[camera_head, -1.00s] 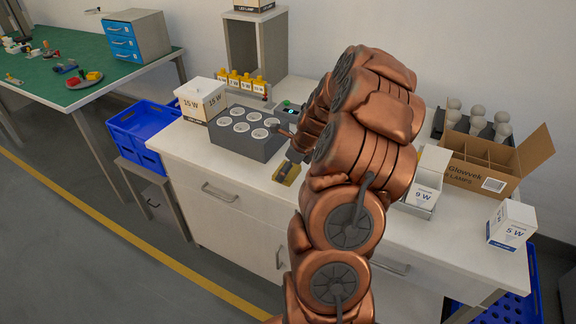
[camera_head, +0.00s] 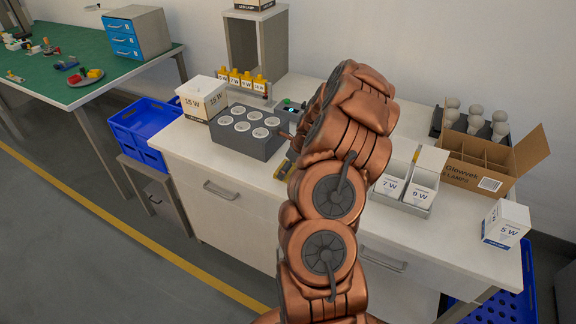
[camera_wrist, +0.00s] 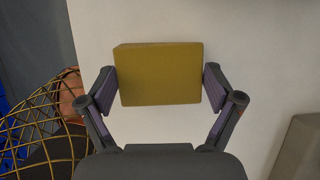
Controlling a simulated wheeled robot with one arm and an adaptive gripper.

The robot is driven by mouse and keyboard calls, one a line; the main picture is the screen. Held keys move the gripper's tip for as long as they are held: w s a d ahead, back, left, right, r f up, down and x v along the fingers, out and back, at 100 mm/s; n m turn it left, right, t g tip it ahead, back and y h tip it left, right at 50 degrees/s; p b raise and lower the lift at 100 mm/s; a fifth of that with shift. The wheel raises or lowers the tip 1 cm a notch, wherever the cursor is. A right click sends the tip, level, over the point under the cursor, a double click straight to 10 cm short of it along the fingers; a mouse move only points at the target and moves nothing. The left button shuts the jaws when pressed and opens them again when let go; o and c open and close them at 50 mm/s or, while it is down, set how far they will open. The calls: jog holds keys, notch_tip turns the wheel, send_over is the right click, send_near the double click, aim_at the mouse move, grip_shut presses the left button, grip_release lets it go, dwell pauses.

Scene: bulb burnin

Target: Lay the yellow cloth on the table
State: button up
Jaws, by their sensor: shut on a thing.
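The yellow cloth (camera_wrist: 160,74) looks like a folded, block-shaped pad in the wrist view. It sits between the two fingers of my gripper (camera_wrist: 159,82), which is shut on it. Pale white table surface shows behind and around it; whether the cloth touches the table I cannot tell. My copper arm hides most of the gripper there.
A 15 W box (camera_head: 203,99) stands left of the block. Right of my arm are a tray with 7 W and 9 W boxes (camera_head: 405,190), an open carton (camera_head: 490,180) and a 5 W box (camera_head: 506,223). Gold wire mesh (camera_wrist: 35,125) shows left in the wrist view.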

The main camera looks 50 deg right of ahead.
jog(key=shift+f, duration=0.1)
jog(key=o, duration=0.8)
jog(key=b+v, duration=0.3)
jog(key=v, duration=0.9)
jog(key=s+a+r+n+g, duration=0.1)
jog(key=a+r+n, duration=0.3)
jog(key=a, duration=0.5)
jog(key=s+a+r+n+g+y, duration=0.1)
jog(key=a+n, duration=0.5)
jog(key=a, duration=0.3)
jog(key=s+a+r+n+g, duration=0.1)
jog(key=a+r+n, duration=0.2)
jog(key=a+n, duration=0.45)
jog(key=s+a+n+g+h, duration=0.1)
jog(key=s+a+n, duration=0.5)
jog(key=s, duration=0.5)
jog(key=s+a+n+g+h, duration=0.1)
jog(key=s+a+n+g, duration=0.1)
jog(key=s+a+n, duration=0.5)
jog(key=shift+s+a+f+n, duration=0.25)
jog(key=shift+s+n, duration=0.8)
jog(key=shift+s, duration=1.3)
